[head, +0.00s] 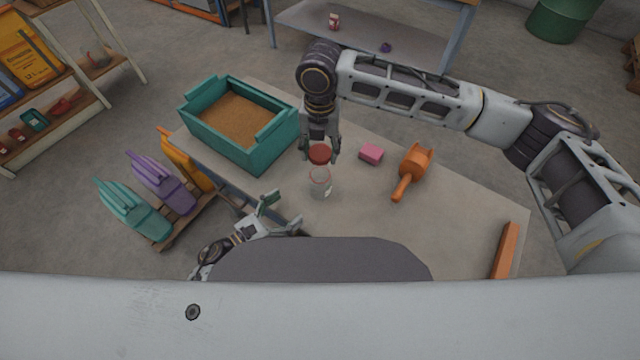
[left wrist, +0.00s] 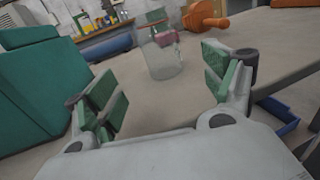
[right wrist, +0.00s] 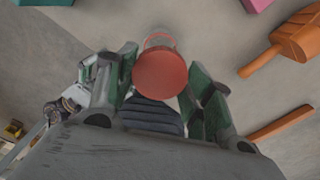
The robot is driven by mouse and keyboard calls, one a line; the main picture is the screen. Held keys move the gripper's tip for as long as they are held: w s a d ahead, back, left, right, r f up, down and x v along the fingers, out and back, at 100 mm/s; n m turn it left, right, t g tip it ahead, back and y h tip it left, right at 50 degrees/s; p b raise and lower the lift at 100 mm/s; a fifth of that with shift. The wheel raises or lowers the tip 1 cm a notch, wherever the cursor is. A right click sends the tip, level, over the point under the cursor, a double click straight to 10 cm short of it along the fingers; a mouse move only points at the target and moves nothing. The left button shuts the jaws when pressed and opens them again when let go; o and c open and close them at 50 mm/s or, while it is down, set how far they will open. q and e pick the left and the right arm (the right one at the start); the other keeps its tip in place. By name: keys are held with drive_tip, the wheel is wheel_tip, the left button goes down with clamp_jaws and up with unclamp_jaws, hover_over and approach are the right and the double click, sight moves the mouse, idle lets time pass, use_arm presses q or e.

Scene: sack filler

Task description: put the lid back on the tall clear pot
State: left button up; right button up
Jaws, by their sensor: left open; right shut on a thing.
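The tall clear pot (head: 321,186) stands upright on the table, and it also shows in the left wrist view (left wrist: 164,62). My right gripper (head: 320,150) is shut on the red round lid (head: 320,154), right above the pot's mouth. The lid fills the space between the fingers in the right wrist view (right wrist: 160,72), with part of the pot's rim (right wrist: 158,38) behind it. I cannot tell whether lid and rim touch. My left gripper (head: 282,214) is open and empty at the table's near edge, with the pot ahead between its fingers in the left wrist view.
A teal bin of brown grain (head: 240,120) stands left of the pot. A pink block (head: 371,154) and an orange scoop (head: 412,172) lie to its right. An orange bar (head: 505,250) lies at the table's right edge. The table (head: 440,225) is clear between scoop and bar.

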use_arm(q)
drive_tip(key=shift+x, duration=5.95)
drive_tip(key=shift+c, duration=0.2)
drive_tip(key=c, duration=1.5)
use_arm(e)
hover_over(320, 167)
drive_tip(key=s, duration=0.2)
drive_tip(key=shift+s+f, duration=0.2)
drive_tip(key=shift+f, duration=2.3)
drive_tip(key=shift+f, duration=0.15)
drive_tip(key=shift+f, duration=0.75)
drive_tip(key=shift+f, duration=0.55)
